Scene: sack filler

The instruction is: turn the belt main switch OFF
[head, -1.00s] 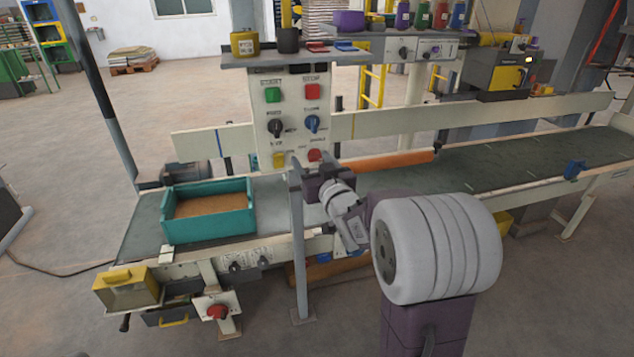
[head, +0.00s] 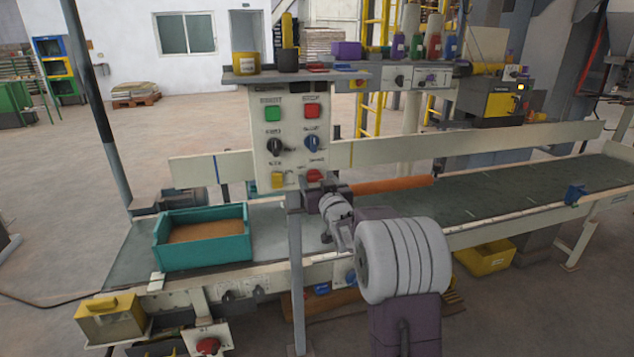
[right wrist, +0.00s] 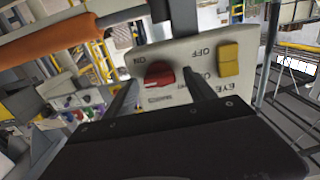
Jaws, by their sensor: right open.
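I cannot tell clearly which mark the knob points to. My right gripper (head: 318,189) is just in front of the panel's lower part. In the right wrist view my right gripper (right wrist: 160,78) is open, one finger on each side of the red knob, with no clear contact. My left gripper is not in view.
A yellow switch (head: 278,180) sits beside the red knob. Black (head: 274,146) and blue (head: 312,143) knobs and green (head: 272,113) and red (head: 311,111) buttons are above. A grey post (head: 297,270) stands in front. A teal box (head: 203,255) is on the belt at left.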

